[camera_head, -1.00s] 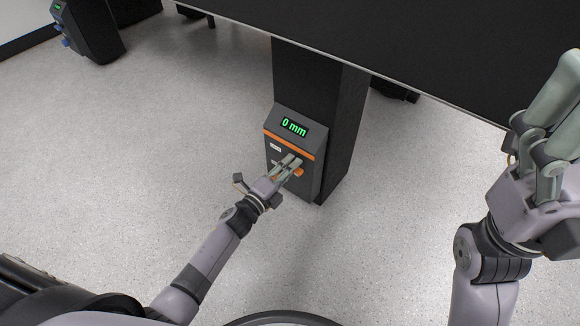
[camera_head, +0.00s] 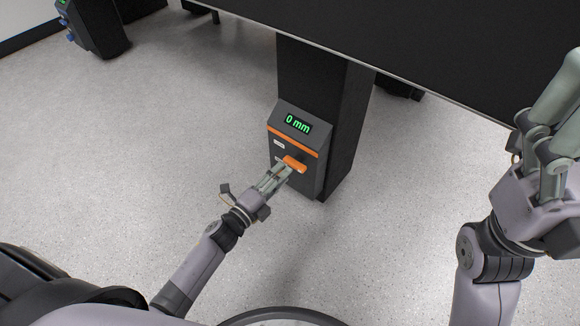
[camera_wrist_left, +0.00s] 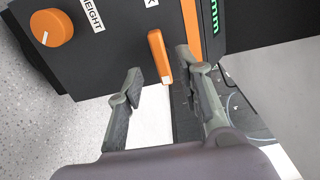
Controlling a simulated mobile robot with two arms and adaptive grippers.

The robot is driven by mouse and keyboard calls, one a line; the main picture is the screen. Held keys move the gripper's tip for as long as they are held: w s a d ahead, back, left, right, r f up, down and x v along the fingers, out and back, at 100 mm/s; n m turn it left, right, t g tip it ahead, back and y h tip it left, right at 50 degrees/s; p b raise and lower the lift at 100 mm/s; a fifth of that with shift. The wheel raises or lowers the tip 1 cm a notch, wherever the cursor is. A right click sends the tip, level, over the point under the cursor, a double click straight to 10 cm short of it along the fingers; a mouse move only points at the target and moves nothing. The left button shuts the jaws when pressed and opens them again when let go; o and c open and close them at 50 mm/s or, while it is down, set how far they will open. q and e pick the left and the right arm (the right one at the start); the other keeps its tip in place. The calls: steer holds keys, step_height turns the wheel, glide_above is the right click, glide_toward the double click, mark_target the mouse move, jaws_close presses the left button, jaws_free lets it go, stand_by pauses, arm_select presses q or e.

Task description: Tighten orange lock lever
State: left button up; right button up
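The orange lock lever (camera_head: 295,164) sticks out from the front of the dark control box (camera_head: 313,176) on the table's column. In the left wrist view the lever (camera_wrist_left: 159,57) is a bar, and part of a label ending in "K" shows beside it. My left gripper (camera_head: 281,173) is just in front of the lever, at its lower left. In the wrist view its two fingers (camera_wrist_left: 160,68) are spread, with the lever's end in the gap between their tips. I cannot tell whether they touch it. My right gripper (camera_head: 550,105) is raised at the right edge, partly cut off, away from the box.
An orange round knob (camera_wrist_left: 51,28) labelled HEIGHT sits on the same panel. The green display (camera_head: 297,123) above reads 0 mm. The dark tabletop (camera_head: 430,50) overhangs the column (camera_head: 345,120). The speckled floor (camera_head: 130,150) at left is clear.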

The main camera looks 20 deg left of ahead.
arm_select(q)
steer(key=v, duration=0.6)
steer(key=shift+r, duration=0.15)
